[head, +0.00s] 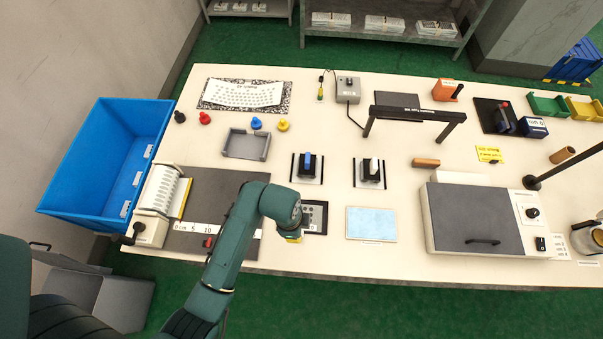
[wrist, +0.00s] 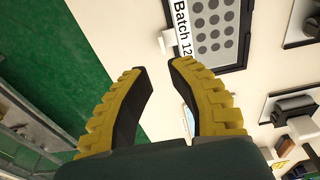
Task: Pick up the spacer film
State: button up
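A dark framed panel (head: 315,216) lies on the table just right of my gripper in the head view. In the wrist view the grey sheet with rows of round dots (wrist: 212,25) lies in this dark frame, with a white tab and a "Batch" label (wrist: 183,30) along one edge. It may be the spacer film; I cannot read a name on it. My gripper (head: 293,239) is near the front table edge, beside the panel's lower left. Its yellow fingers (wrist: 163,70) are apart with nothing between them. The arm hides part of the panel's left side.
A light blue sheet (head: 371,224) lies right of the panel. A roller unit with a grey mat (head: 225,185) is left, a large grey press (head: 475,220) right. A blue bin (head: 105,165) stands beyond the table's left end.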

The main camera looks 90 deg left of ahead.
jog(key=f, duration=0.3)
jog(key=f+b, duration=0.1)
jog(key=f, duration=0.4)
jog(key=shift+w+a+f, duration=0.1)
jog(key=shift+w+f, duration=0.25)
jog(key=shift+w, duration=0.05)
jog(key=shift+c, duration=0.3)
grip_shut()
